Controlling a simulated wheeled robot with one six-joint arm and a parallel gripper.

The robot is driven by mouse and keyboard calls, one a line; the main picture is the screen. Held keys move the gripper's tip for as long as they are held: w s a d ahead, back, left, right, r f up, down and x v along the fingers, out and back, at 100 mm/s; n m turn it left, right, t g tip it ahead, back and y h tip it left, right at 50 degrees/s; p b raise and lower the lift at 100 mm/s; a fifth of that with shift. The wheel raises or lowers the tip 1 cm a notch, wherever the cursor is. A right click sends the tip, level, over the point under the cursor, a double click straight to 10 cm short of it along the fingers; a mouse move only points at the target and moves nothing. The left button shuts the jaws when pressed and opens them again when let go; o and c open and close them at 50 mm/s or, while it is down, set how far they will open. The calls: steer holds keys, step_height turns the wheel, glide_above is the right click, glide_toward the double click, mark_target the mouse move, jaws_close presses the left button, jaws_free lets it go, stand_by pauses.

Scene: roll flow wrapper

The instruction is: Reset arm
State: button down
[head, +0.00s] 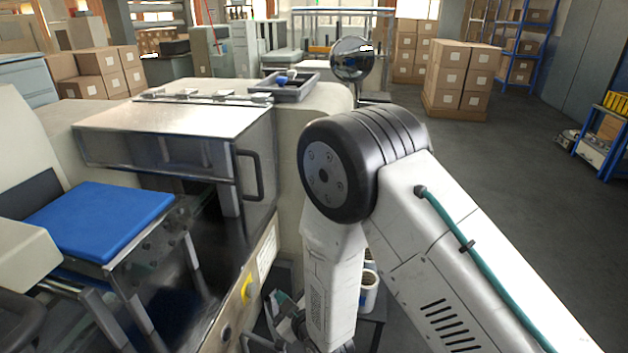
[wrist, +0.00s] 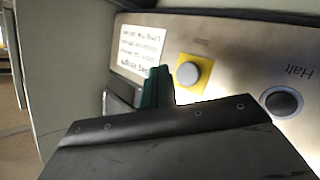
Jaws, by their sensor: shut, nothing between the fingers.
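My arm reaches down beside the wrapper machine (head: 270,130), with its elbow in front of the machine's right end. My gripper (wrist: 157,86) shows in the wrist view as dark green fingers pressed together, shut and empty, beyond a dark plate of the wrist. It points toward the machine's control panel (wrist: 225,60), just left of a grey button on a yellow square (wrist: 188,74). I cannot tell whether it touches the panel. A round button marked "Halt" (wrist: 282,101) sits farther right. In the head view the gripper is small and partly hidden low by the panel.
The machine's hinged cover has a black handle (head: 250,175); a blue pad (head: 100,220) lies at left. A grey tray (head: 285,88) sits on top. Stacked boxes (head: 462,75) stand at the back; the floor at right is open.

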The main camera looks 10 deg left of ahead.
steer(key=s+d+f+m+g+h, duration=0.2)
steer(key=s+d+f+g+h, duration=0.35)
steer(key=d, duration=0.25)
steer(key=s+d+r+m+g+h, duration=0.1)
steer(key=s+d+r+m, duration=0.3)
steer(key=d+r, duration=0.7)
steer(key=s+d+r+m+g+h, duration=0.1)
steer(key=s+d+r+m, duration=0.2)
steer(key=s+d+r, duration=0.6)
steer(key=s+d+r+m+g+h, duration=0.2)
steer(key=s+d+r+m, duration=0.2)
steer(key=d+r, duration=1)
step_height(320, 180, up, 7)
steer(key=shift+s+r+m, duration=0.1)
steer(key=shift+s+m, duration=0.2)
steer(key=shift+s, duration=0.85)
